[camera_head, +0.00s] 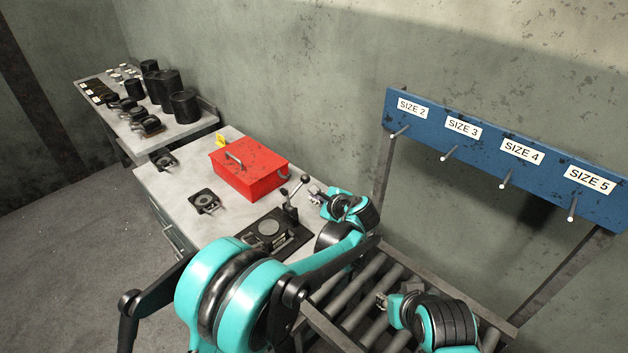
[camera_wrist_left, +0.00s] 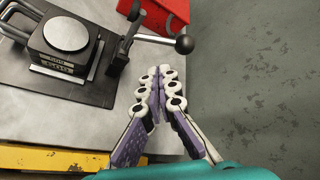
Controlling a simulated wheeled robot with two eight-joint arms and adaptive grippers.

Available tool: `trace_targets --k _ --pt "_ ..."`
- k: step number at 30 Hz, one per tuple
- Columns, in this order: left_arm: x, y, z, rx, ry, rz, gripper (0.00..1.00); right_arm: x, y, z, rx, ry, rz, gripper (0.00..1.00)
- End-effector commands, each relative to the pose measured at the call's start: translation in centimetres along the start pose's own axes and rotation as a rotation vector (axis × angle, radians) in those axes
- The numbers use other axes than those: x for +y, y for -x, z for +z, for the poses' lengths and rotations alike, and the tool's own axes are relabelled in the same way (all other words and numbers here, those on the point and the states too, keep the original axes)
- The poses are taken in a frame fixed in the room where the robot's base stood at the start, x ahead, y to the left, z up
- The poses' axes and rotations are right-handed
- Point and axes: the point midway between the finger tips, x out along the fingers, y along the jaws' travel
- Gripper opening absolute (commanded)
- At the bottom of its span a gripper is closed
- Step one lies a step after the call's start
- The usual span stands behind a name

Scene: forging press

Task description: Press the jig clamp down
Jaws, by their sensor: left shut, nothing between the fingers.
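The jig clamp (camera_head: 290,212) stands at the right edge of a black base plate on the bench. Its lever rises to a dark ball knob (camera_head: 305,178). In the left wrist view the knob (camera_wrist_left: 184,44) lies beyond my fingertips, with the lever arm running left to the clamp post (camera_wrist_left: 121,52). A round-topped block (camera_wrist_left: 66,34) sits on the plate beside it. My left gripper (camera_head: 314,192) is shut and empty, close to the knob on its right side; its closed fingers (camera_wrist_left: 159,72) show no clear contact. My right gripper (camera_head: 382,300) is over the rollers; its finger opening is too small to judge.
A red box (camera_head: 250,168) with a handle sits on the bench just behind the clamp. Smaller black fixtures (camera_head: 204,202) lie to the left. A roller conveyor (camera_head: 360,307) is at the right, below a blue peg rack (camera_head: 480,145). A side table (camera_head: 170,131) holds dark cylinders.

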Motion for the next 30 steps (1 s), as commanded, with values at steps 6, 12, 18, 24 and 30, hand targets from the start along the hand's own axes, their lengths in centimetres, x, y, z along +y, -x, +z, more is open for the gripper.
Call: trace_targets --k 6,12,18,24,30 --pt "-1.5 -0.5 -5.6 -0.056 -0.202 -0.084 0.0 0.0 0.8 -0.6 0.0 0.0 0.0 0.33" --pt "-1.6 -0.5 -6.5 -0.069 -0.239 -0.098 0.0 0.0 0.8 -0.6 0.0 0.0 0.0 0.33" --pt "-1.6 -0.6 -6.4 -0.069 -0.236 -0.097 0.0 0.0 0.8 -0.6 0.0 0.0 0.0 0.33" --pt "-1.7 -1.8 -6.3 -0.07 -0.234 -0.096 0.0 0.0 0.5 -0.4 0.0 0.0 0.0 0.33" --pt "-1.9 -5.6 -6.1 -0.071 -0.233 -0.094 0.0 0.0 -0.2 0.1 0.0 0.0 0.0 0.33"
